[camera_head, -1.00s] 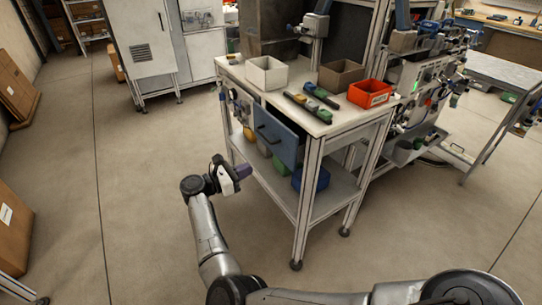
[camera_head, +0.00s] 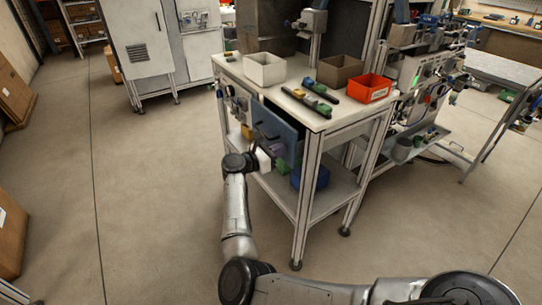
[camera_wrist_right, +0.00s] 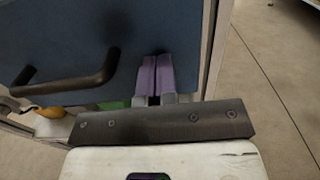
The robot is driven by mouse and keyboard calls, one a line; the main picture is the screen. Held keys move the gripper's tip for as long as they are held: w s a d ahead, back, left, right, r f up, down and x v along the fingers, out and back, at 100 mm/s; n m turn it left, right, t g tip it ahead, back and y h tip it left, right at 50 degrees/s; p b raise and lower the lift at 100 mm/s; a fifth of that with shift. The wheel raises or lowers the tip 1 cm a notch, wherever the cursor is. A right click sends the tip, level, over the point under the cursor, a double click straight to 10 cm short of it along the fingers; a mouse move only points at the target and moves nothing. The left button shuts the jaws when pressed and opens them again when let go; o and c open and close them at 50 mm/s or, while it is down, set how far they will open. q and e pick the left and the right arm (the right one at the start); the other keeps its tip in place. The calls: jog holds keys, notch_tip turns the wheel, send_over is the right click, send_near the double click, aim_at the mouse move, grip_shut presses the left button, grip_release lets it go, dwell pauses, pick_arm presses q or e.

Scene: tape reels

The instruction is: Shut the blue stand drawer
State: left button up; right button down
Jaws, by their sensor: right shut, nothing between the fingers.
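The blue drawer front (camera_head: 274,130) hangs under the white top of the stand (camera_head: 330,123) and stands out from its frame, so the drawer is open. Its dark bar handle shows in the right wrist view (camera_wrist_right: 68,82). My right gripper (camera_head: 279,148) is shut and empty, its purple fingers close together. In the right wrist view the fingertips (camera_wrist_right: 155,62) are against or just before the blue panel, to the right of the handle; I cannot tell whether they touch. The drawer's inside is mostly hidden. My left gripper is not in view.
The stand top holds a white bin (camera_head: 265,69), a brown bin (camera_head: 341,71), a red bin (camera_head: 369,88) and small parts. A blue container (camera_head: 313,177) sits on the lower shelf. The floor (camera_head: 160,190) left of the stand is clear.

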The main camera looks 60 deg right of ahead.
jog(key=shift+s+d, duration=0.15)
dwell(0.3)
jog(key=b+x, duration=0.1)
jog(key=x, duration=0.3)
jog(key=shift+s+d+f+b, duration=0.15)
jog(key=shift+d+b, duration=0.15)
jog(key=shift+b, duration=0.05)
jog(key=shift+s+d, duration=0.1)
jog(key=shift+d, duration=0.05)
